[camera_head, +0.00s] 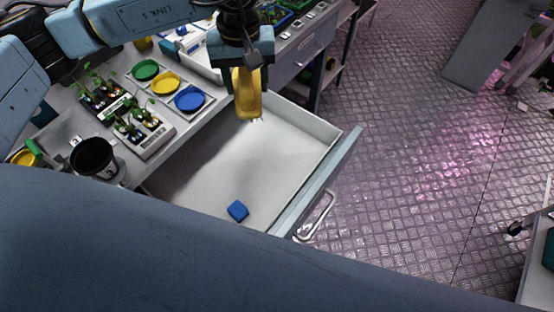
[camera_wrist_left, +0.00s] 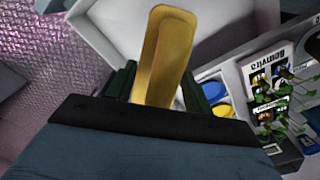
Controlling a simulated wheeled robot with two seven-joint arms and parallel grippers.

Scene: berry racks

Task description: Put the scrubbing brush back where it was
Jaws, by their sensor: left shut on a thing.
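My left gripper (camera_head: 246,82) comes down from above and is shut on the scrubbing brush (camera_head: 247,101), which has a yellow body and pale bristles at its lower end. The brush hangs upright over the back part of the open drawer (camera_head: 330,138). I cannot tell whether its bristles touch the drawer floor. In the left wrist view the yellow brush (camera_wrist_left: 166,55) stands between the dark fingers (camera_wrist_left: 160,88), with the white drawer behind it. My right gripper is not in view.
On the bench are green, yellow and blue dishes (camera_head: 166,83), seedling racks (camera_head: 145,135) and a black pot (camera_head: 93,156). The drawer's middle is bare.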

